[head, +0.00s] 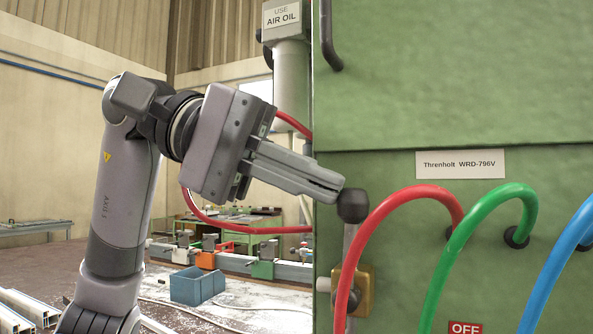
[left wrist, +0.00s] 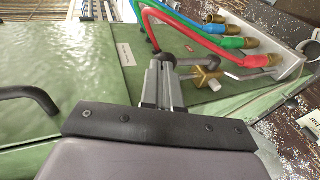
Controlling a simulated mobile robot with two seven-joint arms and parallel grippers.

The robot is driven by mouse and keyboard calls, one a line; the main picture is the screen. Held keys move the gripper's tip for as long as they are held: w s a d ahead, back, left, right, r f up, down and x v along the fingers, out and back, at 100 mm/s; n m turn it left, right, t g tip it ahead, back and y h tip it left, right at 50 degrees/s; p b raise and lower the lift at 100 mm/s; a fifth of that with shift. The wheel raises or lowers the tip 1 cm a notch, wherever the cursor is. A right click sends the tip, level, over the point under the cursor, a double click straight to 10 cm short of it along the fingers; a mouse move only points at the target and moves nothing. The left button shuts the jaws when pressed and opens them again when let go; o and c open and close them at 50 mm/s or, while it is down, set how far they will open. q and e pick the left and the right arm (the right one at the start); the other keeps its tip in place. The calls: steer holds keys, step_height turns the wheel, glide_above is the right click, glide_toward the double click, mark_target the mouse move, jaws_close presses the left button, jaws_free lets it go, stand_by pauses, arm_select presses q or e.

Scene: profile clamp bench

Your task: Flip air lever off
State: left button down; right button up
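The air lever is a grey rod with a round black knob (head: 353,205). It stands upright on a brass valve (head: 364,290) on the green machine's front. The knob also shows just past my fingertips in the left wrist view (left wrist: 167,61), with the brass valve (left wrist: 207,78) to its right. My left gripper (head: 328,188) has its fingers close together, with only a thin dark line between them. Its tips are right beside the knob, above and left of it; I cannot tell whether they touch. A red OFF label (head: 465,328) is at the bottom edge. My right gripper is out of view.
A red hose (head: 400,195) arches just right of the lever and hides part of the valve area. Green (head: 480,215) and blue (head: 560,255) hoses follow further right. A black machine handle (head: 328,45) is above. A blue crate (head: 198,286) stands on the floor behind.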

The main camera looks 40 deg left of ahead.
mark_target(350, 189)
arm_select(q)
steer(key=shift+w+d+r+p, duration=0.2)
steer(key=shift+d+p, duration=0.1)
steer(key=shift+d, duration=0.3)
steer(key=shift+w+d+r+p, duration=0.1)
steer(key=shift+d+r+p, duration=0.15)
steer(key=shift+d, duration=0.3)
steer(key=shift+w+d+f, duration=0.1)
steer(key=shift+d+f, duration=0.05)
steer(key=shift+d, duration=0.5)
steer(key=shift+a, duration=0.25)
steer(key=v, duration=0.7)
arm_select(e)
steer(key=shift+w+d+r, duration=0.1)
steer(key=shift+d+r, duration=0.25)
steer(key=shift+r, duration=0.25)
